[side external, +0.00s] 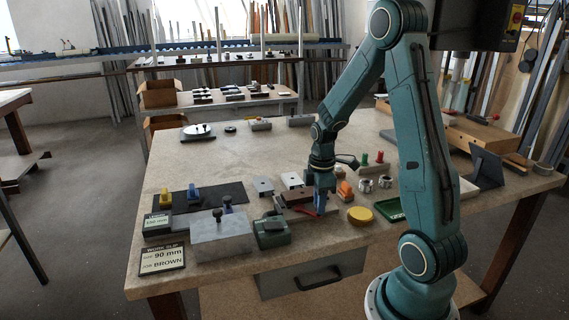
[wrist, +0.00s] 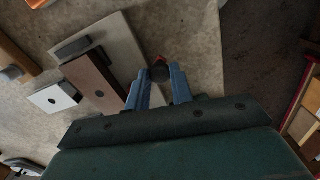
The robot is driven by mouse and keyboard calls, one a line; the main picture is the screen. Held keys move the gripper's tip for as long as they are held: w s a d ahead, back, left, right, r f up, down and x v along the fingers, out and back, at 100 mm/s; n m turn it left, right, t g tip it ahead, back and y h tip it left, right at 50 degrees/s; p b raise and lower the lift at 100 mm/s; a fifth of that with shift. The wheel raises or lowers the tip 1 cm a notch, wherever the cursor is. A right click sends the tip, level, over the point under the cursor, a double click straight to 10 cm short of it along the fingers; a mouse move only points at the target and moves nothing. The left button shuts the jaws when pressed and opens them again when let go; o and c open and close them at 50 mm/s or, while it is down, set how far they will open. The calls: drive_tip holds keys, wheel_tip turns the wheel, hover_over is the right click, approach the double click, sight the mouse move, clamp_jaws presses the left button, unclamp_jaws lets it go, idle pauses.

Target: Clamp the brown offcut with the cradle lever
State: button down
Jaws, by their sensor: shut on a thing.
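The brown offcut (side external: 297,197) lies in a pale cradle plate near the middle of the bench. In the wrist view the offcut (wrist: 95,84) is a dark brown bar with a hole, lying on the cradle plate (wrist: 118,45) beside dark blocks. The red cradle lever (side external: 305,211) shows low at the cradle's front. In the wrist view its dark round knob (wrist: 159,72) sits between my blue fingertips, with a bit of red beyond it. My gripper (side external: 321,208) points down beside the offcut, shut on the lever knob. The fingers hide most of the lever.
A grey metal block (side external: 221,238) and a green device (side external: 272,232) stand left of my gripper. A white block (side external: 292,180) is behind the cradle. A yellow disc (side external: 360,215) and an orange piece (side external: 344,191) are to the right.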

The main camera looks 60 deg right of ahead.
drive_tip(key=d+n, duration=0.1)
drive_tip(key=n, duration=0.1)
drive_tip(key=d+n, duration=0.1)
drive_tip(key=n, duration=0.1)
drive_tip(key=shift+w+d+n, duration=0.1)
drive_tip(key=shift+d+n, duration=0.2)
drive_tip(key=shift+d, duration=0.05)
drive_tip(key=shift+w+d+n, duration=0.25)
drive_tip(key=shift+d+n, duration=0.3)
drive_tip(key=shift+n, duration=0.5)
drive_tip(key=shift+w+d+n, duration=0.25)
drive_tip(key=shift+d+n, duration=0.25)
drive_tip(key=shift+n, duration=0.55)
drive_tip(key=c, duration=1.2)
unclamp_jaws()
drive_tip(key=shift+r, duration=0.1)
wheel_tip(320, 180, up, 14)
